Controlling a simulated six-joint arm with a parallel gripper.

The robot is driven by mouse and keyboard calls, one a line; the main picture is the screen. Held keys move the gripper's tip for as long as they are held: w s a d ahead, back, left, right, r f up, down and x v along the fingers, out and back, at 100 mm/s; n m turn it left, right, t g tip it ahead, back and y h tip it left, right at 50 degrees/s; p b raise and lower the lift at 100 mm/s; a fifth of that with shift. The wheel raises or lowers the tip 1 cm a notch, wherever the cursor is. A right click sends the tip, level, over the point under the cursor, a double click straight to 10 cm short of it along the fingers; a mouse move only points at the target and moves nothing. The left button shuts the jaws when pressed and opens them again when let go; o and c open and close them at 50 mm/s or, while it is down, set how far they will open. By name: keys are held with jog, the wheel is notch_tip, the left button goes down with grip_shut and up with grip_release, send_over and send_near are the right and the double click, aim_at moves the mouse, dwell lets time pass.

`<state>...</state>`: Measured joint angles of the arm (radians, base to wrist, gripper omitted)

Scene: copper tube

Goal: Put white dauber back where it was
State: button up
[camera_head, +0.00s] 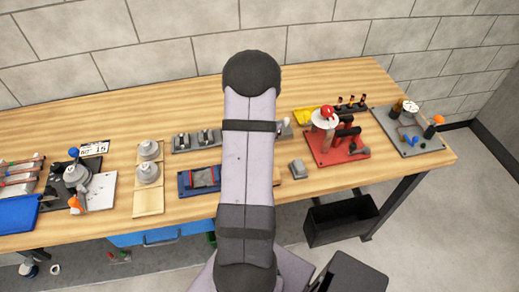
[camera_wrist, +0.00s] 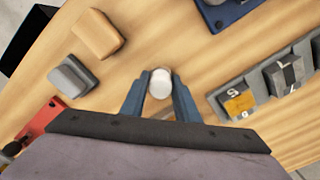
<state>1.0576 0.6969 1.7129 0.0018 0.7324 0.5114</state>
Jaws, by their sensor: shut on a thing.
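The white dauber (camera_wrist: 160,84) is between the fingertips of my gripper (camera_wrist: 160,90) in the wrist view. It shows as a pale round end, and the rest of it is hidden beneath or behind the fingers. My gripper is shut on it, above bare wooden table. In the head view my arm covers part of the rack (camera_head: 196,141), and I cannot clearly make out the dauber there.
A grey block (camera_wrist: 72,76) and a tan block (camera_wrist: 98,34) lie left of the gripper in the wrist view. A red board (camera_head: 337,148) with tools stands to the right in the head view. A blue tray (camera_head: 187,184) lies left of my arm.

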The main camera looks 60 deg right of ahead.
jog(key=o, duration=0.9)
jog(key=shift+f, duration=0.1)
jog(key=shift+o, duration=0.2)
notch_tip(320, 180, up, 12)
jog(key=b, duration=0.3)
jog(key=shift+b, duration=0.3)
jog(key=w+a+f+n, duration=0.1)
jog(key=w+a+n, duration=0.3)
jog(key=a, duration=0.6)
jog(key=w+a+f+n, duration=0.1)
jog(key=w+a+n, duration=0.3)
jog(key=a, duration=0.6)
jog(key=s+a+f+n, duration=0.2)
jog(key=s+a+n, duration=0.2)
jog(key=a, duration=0.5)
jog(key=s+a+f+n, duration=0.2)
jog(key=s+a+n, duration=0.2)
jog(key=a, duration=0.5)
jog(key=shift+a+f+n, duration=0.25)
jog(key=shift+a+n, duration=0.15)
jog(key=shift+n, duration=0.6)
